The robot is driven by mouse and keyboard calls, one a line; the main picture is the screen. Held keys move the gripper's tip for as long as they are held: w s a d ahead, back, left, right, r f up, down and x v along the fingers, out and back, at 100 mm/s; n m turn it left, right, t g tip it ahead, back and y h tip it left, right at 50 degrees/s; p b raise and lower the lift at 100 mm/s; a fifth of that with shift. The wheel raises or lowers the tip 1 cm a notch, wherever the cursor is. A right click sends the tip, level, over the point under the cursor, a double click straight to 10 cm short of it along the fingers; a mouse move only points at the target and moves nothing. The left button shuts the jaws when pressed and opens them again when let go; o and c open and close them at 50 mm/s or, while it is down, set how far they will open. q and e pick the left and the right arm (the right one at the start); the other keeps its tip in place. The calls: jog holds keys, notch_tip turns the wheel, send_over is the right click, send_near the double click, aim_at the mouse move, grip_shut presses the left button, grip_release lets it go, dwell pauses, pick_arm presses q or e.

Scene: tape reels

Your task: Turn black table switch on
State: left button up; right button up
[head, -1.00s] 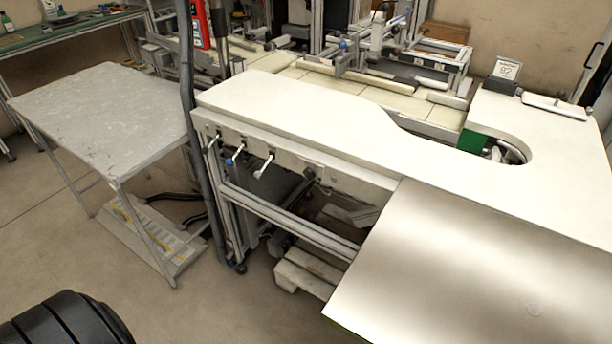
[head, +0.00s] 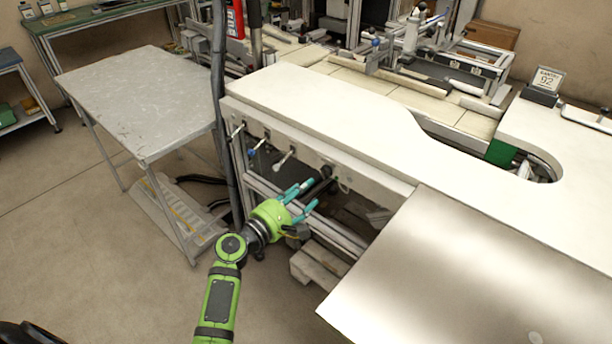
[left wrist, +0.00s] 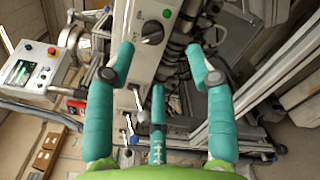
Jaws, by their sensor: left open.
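A black rotary switch (left wrist: 153,32) sits on the pale front panel (left wrist: 150,62) of the table, beside a green round button (left wrist: 166,13), in the left wrist view. In the head view a dark knob (head: 326,171), which looks like the same switch, shows under the white table's front edge. My left gripper (head: 306,196) is green with teal fingers, open and empty, just in front of that panel. In the left wrist view its fingers (left wrist: 160,62) are spread, with the switch beyond them and no contact visible. My right gripper is out of view.
A grey side table (head: 140,95) stands left. A metal sheet (head: 440,270) covers the table's near right.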

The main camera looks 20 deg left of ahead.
aim_at(322, 175)
pick_arm(q)
jog(key=x, duration=0.7)
jog(key=shift+a+r, duration=0.1)
jog(key=shift+r, duration=0.3)
jog(key=shift+c, duration=0.4)
grip_shut()
